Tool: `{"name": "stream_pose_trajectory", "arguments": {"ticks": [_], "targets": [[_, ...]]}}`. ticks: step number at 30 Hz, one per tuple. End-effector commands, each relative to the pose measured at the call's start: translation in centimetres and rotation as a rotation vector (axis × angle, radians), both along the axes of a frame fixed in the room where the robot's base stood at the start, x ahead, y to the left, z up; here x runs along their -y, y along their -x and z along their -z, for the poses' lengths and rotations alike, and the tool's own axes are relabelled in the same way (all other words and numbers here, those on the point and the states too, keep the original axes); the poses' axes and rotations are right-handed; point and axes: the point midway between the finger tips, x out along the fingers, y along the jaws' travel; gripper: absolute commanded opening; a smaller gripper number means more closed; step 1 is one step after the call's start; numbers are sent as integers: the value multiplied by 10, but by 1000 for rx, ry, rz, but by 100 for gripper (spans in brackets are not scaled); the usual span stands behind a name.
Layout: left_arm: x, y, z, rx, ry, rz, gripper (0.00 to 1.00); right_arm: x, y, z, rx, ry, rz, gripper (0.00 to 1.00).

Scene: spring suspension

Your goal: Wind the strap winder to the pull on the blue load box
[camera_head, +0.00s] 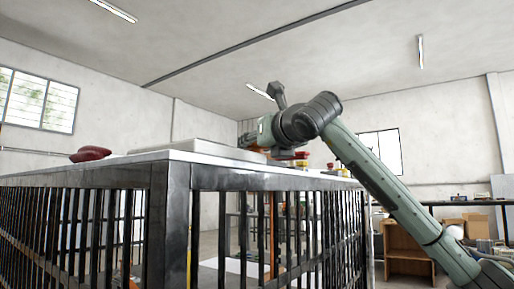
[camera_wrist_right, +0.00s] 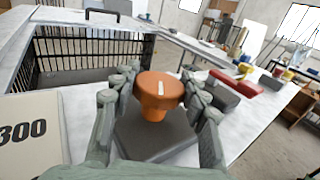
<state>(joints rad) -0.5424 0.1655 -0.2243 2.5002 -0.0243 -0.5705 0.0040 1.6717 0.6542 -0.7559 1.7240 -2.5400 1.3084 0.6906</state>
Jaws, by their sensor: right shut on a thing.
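An orange round knob (camera_wrist_right: 160,92) with a white mark on its top stands upright on a dark grey base plate (camera_wrist_right: 135,148) in the right wrist view; it looks like the strap winder. My right gripper (camera_wrist_right: 159,78) has a finger on each side of the knob and is shut on it. In the head view my right arm (camera_head: 375,165) reaches over the table, and its wrist hides most of the gripper. My left gripper is in neither view. I cannot make out a blue load box or the strap.
A cream panel marked 300 (camera_wrist_right: 32,132) lies left of the knob. A barred enclosure (camera_wrist_right: 88,55) is behind it, with a black handle (camera_wrist_right: 102,13) at its far edge. A red block (camera_wrist_right: 235,82) lies to the right. In the head view, a dark red object (camera_head: 90,154) lies on the white tabletop (camera_head: 183,156).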

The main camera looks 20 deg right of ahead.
Motion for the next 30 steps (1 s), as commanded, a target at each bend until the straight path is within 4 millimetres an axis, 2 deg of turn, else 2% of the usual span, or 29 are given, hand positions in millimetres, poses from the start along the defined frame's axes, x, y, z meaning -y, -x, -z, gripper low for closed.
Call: {"name": "stream_pose_trajectory", "arguments": {"ticks": [14, 15, 19, 30], "targets": [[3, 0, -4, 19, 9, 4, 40, 0, 0, 0, -1, 0, 6, 15], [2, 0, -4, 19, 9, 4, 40, 0, 0, 0, -1, 0, 6, 49], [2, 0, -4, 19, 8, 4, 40, 0, 0, 0, -1, 0, 6, 65], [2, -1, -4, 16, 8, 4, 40, 0, 4, 0, 0, 0, 6, 66]]}}
